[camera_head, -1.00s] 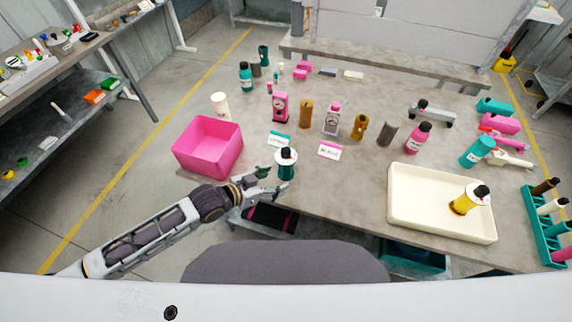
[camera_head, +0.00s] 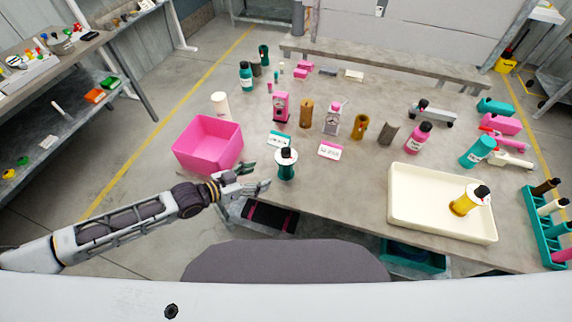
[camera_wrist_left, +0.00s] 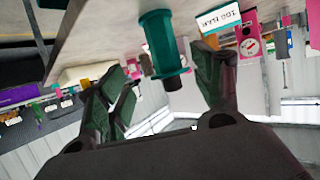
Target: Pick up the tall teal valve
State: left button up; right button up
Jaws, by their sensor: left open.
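The teal valve (camera_head: 286,172), with a white disc and a black top, stands upright near the table's front edge. In the left wrist view its teal body (camera_wrist_left: 163,45) appears between the spread fingers, beyond them. My left gripper (camera_head: 257,177) is open and empty, just left of the valve at the table's front edge. It also shows in the left wrist view (camera_wrist_left: 160,85), with its dark green finger pads apart. A gap separates the fingers from the valve in the head view. My right gripper is not in view.
A pink bin (camera_head: 208,167) stands left of the valve. Several pink and yellow-brown parts stand farther back. A cream tray (camera_head: 408,228) with a yellow valve (camera_head: 464,204) is at right. The table between valve and tray is clear.

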aim_at(281, 168)
pick_arm(q)
jog(key=shift+d, duration=0.1)
jog(key=shift+x, duration=4.25)
jog(key=shift+f, duration=0.1)
jog(key=shift+w+d+f+p, duration=0.15)
jog(key=shift+w+d+p, duration=0.1)
jog(key=shift+w+d, duration=0.2)
jog(key=shift+w+d+f+p, duration=0.25)
jog(key=shift+w+d, duration=0.15)
jog(key=shift+w, duration=0.15)
jog(key=shift+x, duration=1.2)
jog(key=shift+c, duration=0.5)
jog(key=c, duration=1.3)
jog(key=shift+r, duration=0.2)
